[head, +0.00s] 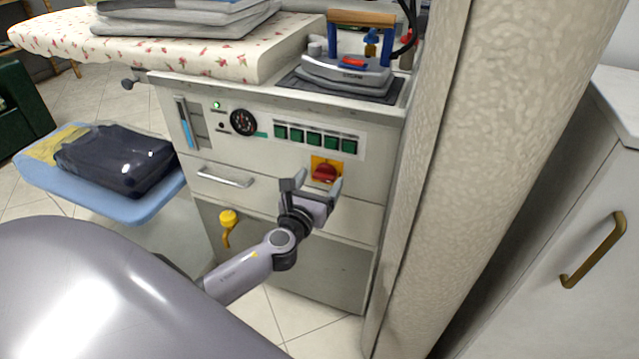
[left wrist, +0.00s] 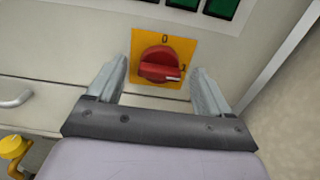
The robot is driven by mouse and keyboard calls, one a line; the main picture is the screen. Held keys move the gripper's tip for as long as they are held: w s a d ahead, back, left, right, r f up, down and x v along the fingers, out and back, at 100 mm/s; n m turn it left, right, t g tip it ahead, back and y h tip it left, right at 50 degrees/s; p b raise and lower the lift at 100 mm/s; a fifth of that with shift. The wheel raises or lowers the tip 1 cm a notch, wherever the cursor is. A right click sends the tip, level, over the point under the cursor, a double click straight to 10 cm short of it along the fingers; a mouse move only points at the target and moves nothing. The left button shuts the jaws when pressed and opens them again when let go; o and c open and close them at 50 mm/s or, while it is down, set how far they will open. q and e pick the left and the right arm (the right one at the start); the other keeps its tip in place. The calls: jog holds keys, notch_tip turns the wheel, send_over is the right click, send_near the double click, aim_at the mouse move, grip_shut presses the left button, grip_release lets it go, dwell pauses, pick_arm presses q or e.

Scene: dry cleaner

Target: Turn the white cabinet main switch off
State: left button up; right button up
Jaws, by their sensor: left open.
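The main switch (head: 325,172) is a red rotary knob on a yellow plate on the front of the white cabinet (head: 270,185). In the left wrist view the red knob (left wrist: 160,65) shows close up, its white pointer mark toward the "1" at the right; a "0" stands at the top of the plate. My left gripper (head: 312,186) is open in front of the switch. In the left wrist view its fingers (left wrist: 158,85) stand to either side of the knob, with nothing between them seen gripped. My right gripper is not in view.
Above the switch are several green buttons (head: 315,138), a gauge (head: 243,122) and a lit green lamp (head: 216,105). An iron (head: 347,75) stands on top. A drawer handle (head: 224,178) and a yellow valve (head: 228,218) are lower left. A beige pillar (head: 480,160) stands close at right.

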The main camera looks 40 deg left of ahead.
pick_arm(q)
jog(key=shift+w, duration=0.25)
jog(key=c, duration=1)
jog(key=shift+c, duration=0.2)
